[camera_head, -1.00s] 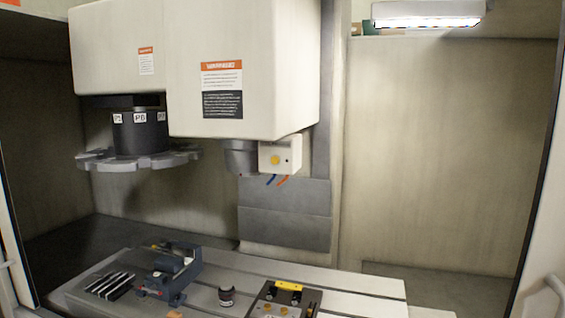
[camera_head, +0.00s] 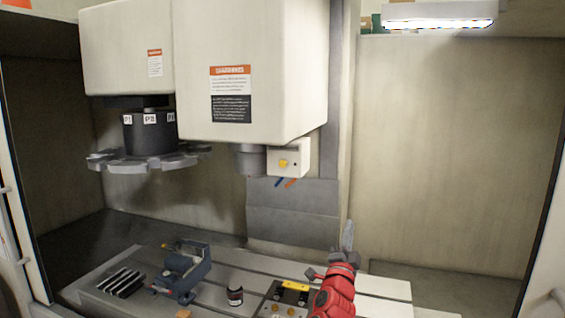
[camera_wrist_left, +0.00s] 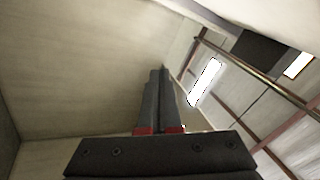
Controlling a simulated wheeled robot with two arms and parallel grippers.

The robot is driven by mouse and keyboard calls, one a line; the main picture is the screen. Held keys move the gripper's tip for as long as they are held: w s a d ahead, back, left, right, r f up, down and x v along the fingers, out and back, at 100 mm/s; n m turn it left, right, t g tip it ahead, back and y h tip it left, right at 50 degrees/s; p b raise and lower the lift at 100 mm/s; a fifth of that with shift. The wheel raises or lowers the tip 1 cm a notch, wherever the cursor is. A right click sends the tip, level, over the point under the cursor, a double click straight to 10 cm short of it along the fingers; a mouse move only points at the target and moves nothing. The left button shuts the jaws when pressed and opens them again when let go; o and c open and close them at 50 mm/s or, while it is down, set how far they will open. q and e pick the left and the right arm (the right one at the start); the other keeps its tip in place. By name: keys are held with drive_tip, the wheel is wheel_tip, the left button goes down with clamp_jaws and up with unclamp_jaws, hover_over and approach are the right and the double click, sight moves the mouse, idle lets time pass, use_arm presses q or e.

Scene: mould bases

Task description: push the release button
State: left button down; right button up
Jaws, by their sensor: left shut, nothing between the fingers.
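A round yellow button (camera_head: 283,163) sits on the front of the small white box (camera_head: 303,157) beside the grey spindle (camera_head: 250,160). I take it to be the release button. My left gripper (camera_head: 348,226), on a red arm, points up at the lower right of the box. It is clearly apart from the button. In the left wrist view its two dark fingers (camera_wrist_left: 159,72) lie together with nothing between them. The button does not show in that view. My right gripper is not in view.
A tool carousel (camera_head: 150,160) hangs at the left. On the slotted machine table (camera_head: 225,275) stand a blue vise (camera_head: 185,270), a small dark cylinder (camera_head: 235,295) and a plate with a yellow bar (camera_head: 295,287). The space before the right back wall is clear.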

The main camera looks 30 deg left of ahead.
sight(283, 164)
use_arm(q)
drive_tip(key=s+a+r+n+g+y, duration=0.4)
drive_tip(key=a+r+n+g+y, duration=0.1)
drive_tip(key=a, duration=0.4)
drive_tip(key=s+a+r+n+g+y, duration=0.5)
drive_tip(key=a+r+g+y, duration=0.1)
drive_tip(key=a+r, duration=0.3)
drive_tip(key=shift+a+y+p, duration=0.45)
drive_tip(key=shift+a+y, duration=0.15)
drive_tip(key=shift+a, duration=0.1)
drive_tip(key=shift+w, duration=0.15)
drive_tip(key=shift+w+a+r+b, duration=0.1)
drive_tip(key=shift+w+a+b, duration=0.3)
drive_tip(key=shift+w, duration=1)
drive_tip(key=shift+w+a+f+b, duration=0.1)
drive_tip(key=shift+w+a+b, duration=0.25)
drive_tip(key=shift+w, duration=1.05)
drive_tip(key=shift+w+a+r+b, duration=0.15)
drive_tip(key=shift+w+b, duration=0.4)
drive_tip(key=shift+w, duration=0.85)
drive_tip(key=shift+a, duration=0.1)
